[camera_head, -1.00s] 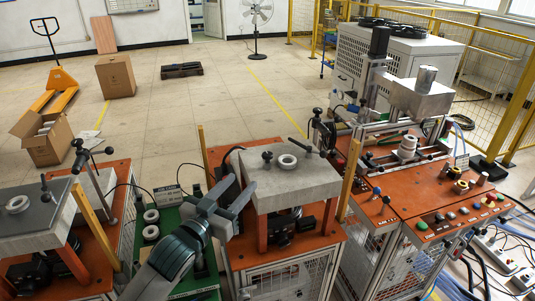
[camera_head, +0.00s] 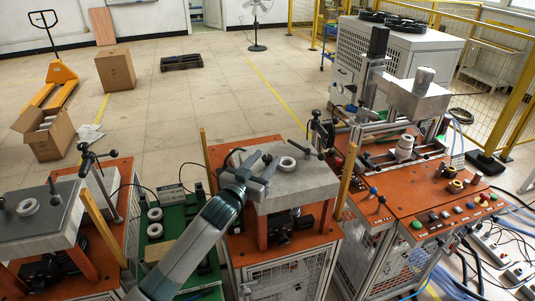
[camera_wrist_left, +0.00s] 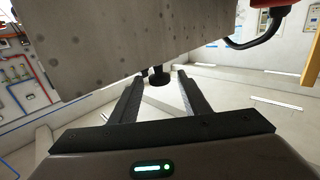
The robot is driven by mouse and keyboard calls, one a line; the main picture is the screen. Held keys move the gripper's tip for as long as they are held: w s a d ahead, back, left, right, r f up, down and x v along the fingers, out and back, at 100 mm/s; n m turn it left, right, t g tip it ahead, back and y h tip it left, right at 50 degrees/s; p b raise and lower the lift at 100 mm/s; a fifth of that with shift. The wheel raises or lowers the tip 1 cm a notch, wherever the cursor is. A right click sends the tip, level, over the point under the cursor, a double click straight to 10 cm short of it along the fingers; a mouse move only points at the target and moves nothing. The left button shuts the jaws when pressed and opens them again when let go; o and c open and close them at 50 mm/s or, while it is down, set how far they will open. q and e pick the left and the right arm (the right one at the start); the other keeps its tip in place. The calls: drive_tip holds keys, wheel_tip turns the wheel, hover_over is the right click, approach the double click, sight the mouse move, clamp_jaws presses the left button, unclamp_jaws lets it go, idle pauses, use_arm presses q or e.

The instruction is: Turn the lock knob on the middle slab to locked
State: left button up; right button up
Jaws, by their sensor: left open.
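The middle slab (camera_head: 300,187) is a thick grey block on an orange frame. A white ring (camera_head: 288,163) lies on top of it. A small black knob (camera_head: 267,157) stands left of the ring, partly hidden by my left gripper. My left gripper (camera_head: 264,166) is open at the slab's left side, with its fingers reaching toward the knob. In the left wrist view a dark knob (camera_wrist_left: 159,76) shows beyond the fingers, roughly between them, and the slab (camera_wrist_left: 110,45) fills the upper left. No contact with the knob is visible. My right gripper is not in view.
A black lever handle (camera_head: 305,142) stands at the slab's back right. Yellow posts (camera_head: 346,172) flank the station. Another slab (camera_head: 35,222) with a ring is at the left. A green tray (camera_head: 172,222) lies between stations. An orange control bench (camera_head: 405,205) stands at the right.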

use_arm(q)
drive_tip(key=shift+x, duration=0.9)
drive_tip(key=c, duration=1)
